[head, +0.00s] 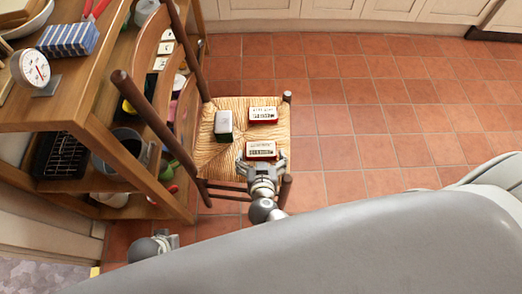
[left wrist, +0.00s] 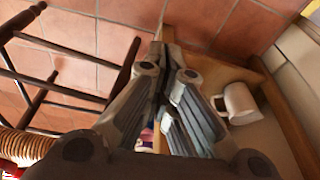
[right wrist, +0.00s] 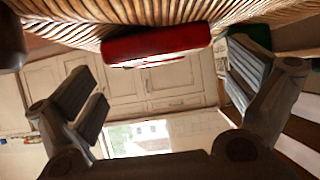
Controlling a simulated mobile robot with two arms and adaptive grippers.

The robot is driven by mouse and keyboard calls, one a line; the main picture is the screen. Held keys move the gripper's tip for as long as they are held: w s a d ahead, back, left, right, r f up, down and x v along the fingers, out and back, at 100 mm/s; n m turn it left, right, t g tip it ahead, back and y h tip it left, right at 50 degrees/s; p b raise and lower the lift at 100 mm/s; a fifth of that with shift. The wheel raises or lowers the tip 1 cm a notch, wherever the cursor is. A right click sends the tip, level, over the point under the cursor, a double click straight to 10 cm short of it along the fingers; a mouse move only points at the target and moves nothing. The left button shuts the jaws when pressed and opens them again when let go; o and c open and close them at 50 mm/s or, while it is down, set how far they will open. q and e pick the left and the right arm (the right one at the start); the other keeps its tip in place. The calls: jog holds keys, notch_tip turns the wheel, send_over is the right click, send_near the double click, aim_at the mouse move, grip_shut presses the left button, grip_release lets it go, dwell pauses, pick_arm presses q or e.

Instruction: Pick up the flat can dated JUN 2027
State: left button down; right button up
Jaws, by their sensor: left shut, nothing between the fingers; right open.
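Three flat cans stand on a woven chair seat (head: 212,153). One red can with a pale label (head: 263,114) is at the back right, another red can (head: 261,150) is at the front, and a green can with a pale top (head: 224,125) is at the left. The label dates are too small to read. My right gripper (head: 262,167) is open at the near side of the front red can. In the right wrist view, a red can (right wrist: 155,42) lies ahead between the spread fingers, not visibly gripped. My left gripper (left wrist: 165,65) is shut and empty, low beside the shelf.
A wooden shelf unit (head: 95,140) stands left of the chair, holding a dial scale (head: 33,70), a blue patterned box (head: 68,39) and pots. The chair's dark posts (head: 150,115) rise between shelf and seat. A white mug (left wrist: 238,103) shows near my left gripper. Tiled floor at right is clear.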

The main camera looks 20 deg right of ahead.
aim_at(261, 147)
pick_arm(q)
jog(key=shift+w+r+b, duration=0.2)
jog(key=shift+r+b, duration=0.15)
jog(key=shift+r, duration=1.05)
jog(key=shift+w+r+b, duration=0.15)
jog(key=shift+r+b, duration=0.15)
jog(key=shift+r, duration=1.1)
pick_arm(e)
jog(key=shift+x, duration=1.75)
jog(key=shift+r, duration=0.1)
jog(key=c, duration=0.8)
jog(key=shift+r, duration=0.15)
